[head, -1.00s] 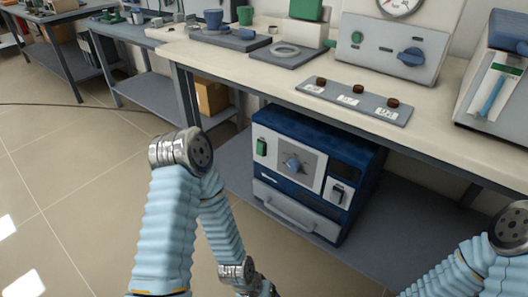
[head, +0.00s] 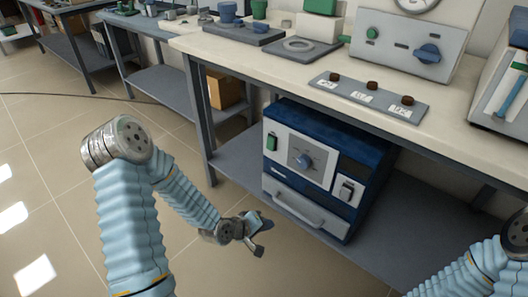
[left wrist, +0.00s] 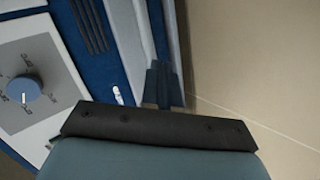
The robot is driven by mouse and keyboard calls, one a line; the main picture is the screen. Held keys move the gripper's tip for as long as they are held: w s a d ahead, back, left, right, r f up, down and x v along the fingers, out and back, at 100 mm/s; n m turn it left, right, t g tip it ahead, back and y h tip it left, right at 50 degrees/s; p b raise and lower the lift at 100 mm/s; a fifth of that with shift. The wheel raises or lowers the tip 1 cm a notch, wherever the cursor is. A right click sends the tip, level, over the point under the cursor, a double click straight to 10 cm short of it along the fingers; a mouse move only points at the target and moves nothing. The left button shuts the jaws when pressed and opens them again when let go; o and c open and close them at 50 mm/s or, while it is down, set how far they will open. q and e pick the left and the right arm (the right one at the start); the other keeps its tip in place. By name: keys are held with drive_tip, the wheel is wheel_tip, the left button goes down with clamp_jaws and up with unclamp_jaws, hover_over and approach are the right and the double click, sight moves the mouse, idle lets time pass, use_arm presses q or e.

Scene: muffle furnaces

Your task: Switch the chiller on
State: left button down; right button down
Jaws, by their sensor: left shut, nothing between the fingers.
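The chiller is a blue box (head: 360,160) on the shelf under the bench. Its pale front panel has a blue-grey dial (head: 303,160), a green switch (head: 271,142) at the left and a dark rocker switch (head: 346,191) in a pale plate at the lower right. My left gripper (head: 264,224) is low in front of the chiller's lower left, apart from the switches. It is shut and empty; its fingers (left wrist: 162,85) show in the left wrist view, with the dial (left wrist: 24,90) at the left. My right gripper is out of view.
A drawer-like grey front with a handle (head: 298,209) is at the chiller's bottom. The bench top (head: 290,72) overhangs it, with a labelled strip of brown knobs (head: 367,98) and a grey control box (head: 405,45). A bench leg (head: 198,130) stands to the left. Floor is free at the left.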

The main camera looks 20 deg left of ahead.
sight(269, 149)
use_arm(q)
drive_tip(key=w+a+r+n+t, duration=0.2)
drive_tip(key=a+r+t, duration=0.1)
drive_tip(key=a+r, duration=0.3)
drive_tip(key=w+a+r+n+t, duration=0.2)
drive_tip(key=a+r, duration=0.4)
drive_tip(key=r, duration=0.3)
drive_tip(key=shift+w+a+r+n+t, duration=0.15)
drive_tip(key=shift+w+n+t, duration=0.15)
drive_tip(key=shift+n+t, duration=0.45)
drive_tip(key=x, duration=1.4)
drive_tip(key=shift+r, duration=0.1)
